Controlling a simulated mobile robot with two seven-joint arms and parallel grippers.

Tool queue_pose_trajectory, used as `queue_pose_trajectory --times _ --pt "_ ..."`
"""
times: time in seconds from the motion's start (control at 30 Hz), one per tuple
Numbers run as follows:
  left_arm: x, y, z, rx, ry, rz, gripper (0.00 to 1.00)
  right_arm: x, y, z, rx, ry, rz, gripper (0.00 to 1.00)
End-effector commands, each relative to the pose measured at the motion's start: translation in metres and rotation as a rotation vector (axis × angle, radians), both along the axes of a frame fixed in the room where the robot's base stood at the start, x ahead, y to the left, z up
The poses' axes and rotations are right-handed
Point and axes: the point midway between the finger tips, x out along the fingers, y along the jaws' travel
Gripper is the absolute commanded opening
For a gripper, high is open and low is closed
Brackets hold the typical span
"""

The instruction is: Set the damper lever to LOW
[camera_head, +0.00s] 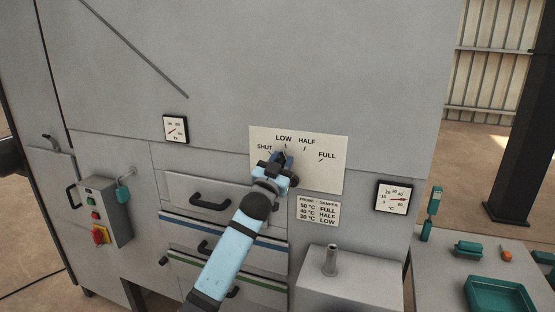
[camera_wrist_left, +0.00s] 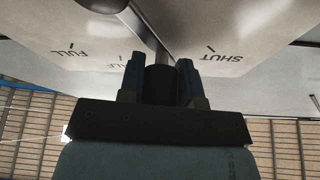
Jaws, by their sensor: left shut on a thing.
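The damper lever shows in the left wrist view as a metal rod (camera_wrist_left: 147,28) with a dark grip at its end. My left gripper (camera_wrist_left: 158,72) is shut on that grip, one finger on each side. In the wrist view the rod passes between the HALF and SHUT labels, and the LOW label is hidden. In the head view my left gripper (camera_head: 282,160) is in front of the white damper plate (camera_head: 335,178), just below the LOW label and right of SHUT. It hides most of the lever there. My right gripper is not in view.
A chart (camera_head: 318,211) is below the plate, and a dial gauge (camera_head: 393,198) is to its right. Black drawer handles (camera_head: 209,202) stick out at the left. A switch box (camera_head: 104,212) is farther left. A side table with a green tray (camera_head: 499,295) is at the right.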

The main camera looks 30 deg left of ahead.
Motion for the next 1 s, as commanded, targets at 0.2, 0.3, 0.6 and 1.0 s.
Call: queue_pose_trajectory --times 0.2,0.3,0.6,1.0 --pt "0.002 -0.005 0.007 0.111 0.024 0.003 0.0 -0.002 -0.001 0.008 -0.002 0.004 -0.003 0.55" --pt "0.002 -0.008 0.008 0.143 0.031 0.004 0.0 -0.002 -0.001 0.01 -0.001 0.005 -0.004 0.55" --pt "0.003 -0.01 0.008 0.18 0.037 0.006 0.0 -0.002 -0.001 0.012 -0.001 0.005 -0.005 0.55" --pt "0.003 -0.01 0.009 0.179 0.037 0.005 0.56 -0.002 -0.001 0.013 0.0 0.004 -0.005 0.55"
